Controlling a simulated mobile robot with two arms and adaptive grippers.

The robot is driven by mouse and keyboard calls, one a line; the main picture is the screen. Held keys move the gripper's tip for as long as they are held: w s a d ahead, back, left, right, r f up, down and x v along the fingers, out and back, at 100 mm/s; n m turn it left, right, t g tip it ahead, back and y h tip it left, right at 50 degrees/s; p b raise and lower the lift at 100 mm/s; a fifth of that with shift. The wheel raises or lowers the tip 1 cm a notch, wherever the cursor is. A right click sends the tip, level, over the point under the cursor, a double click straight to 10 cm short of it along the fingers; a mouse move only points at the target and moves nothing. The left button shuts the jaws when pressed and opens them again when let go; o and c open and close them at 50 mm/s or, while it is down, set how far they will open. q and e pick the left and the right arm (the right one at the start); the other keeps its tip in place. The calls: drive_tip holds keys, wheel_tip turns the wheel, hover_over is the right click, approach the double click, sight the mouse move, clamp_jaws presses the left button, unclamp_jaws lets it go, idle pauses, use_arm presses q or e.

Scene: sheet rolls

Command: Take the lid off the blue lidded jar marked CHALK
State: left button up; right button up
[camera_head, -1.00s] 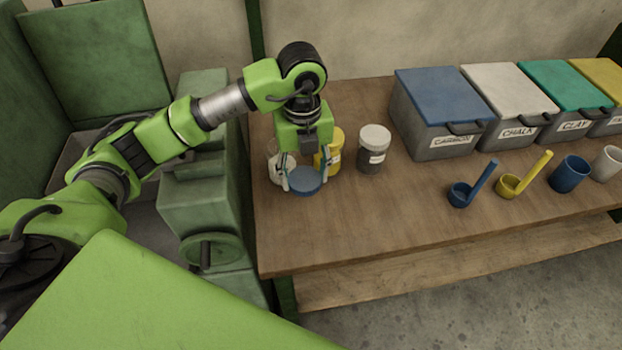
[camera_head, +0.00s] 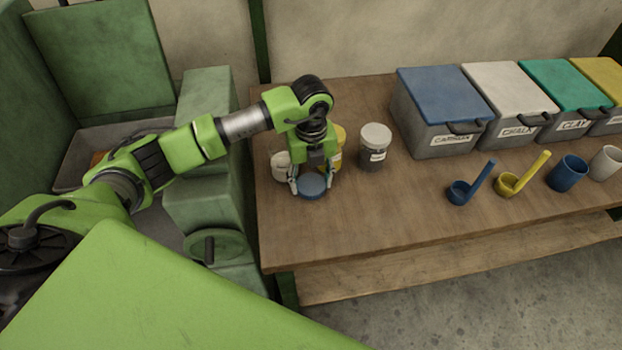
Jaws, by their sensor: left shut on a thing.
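My left gripper (camera_head: 311,184) points down over the left part of the table and is shut on a round blue lid (camera_head: 313,189). The lid is low, at or just above the tabletop; I cannot tell whether it touches. No jar body shows under it. A pale jar (camera_head: 280,167) stands just behind and left of the gripper, partly hidden by it. No blue lid shows on this jar, and I cannot read a CHALK mark on it. My right gripper is not in view.
A yellow jar (camera_head: 339,147) is partly hidden behind the gripper. A white-lidded dark jar (camera_head: 374,150) stands to its right. Several lidded boxes line the back. A blue scoop (camera_head: 461,192), a yellow scoop (camera_head: 508,185) and cups stand at right. The table's (camera_head: 370,215) front middle is clear.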

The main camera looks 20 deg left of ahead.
sight(311, 184)
use_arm(q)
drive_tip(key=o, duration=1.2)
drive_tip(key=shift+f, duration=0.1)
drive_tip(key=shift+r+p, duration=0.3)
drive_tip(key=shift+w+r, duration=0.1)
drive_tip(key=shift+r, duration=0.25)
wheel_tip(311, 184, up, 11)
drive_tip(key=b, duration=0.2)
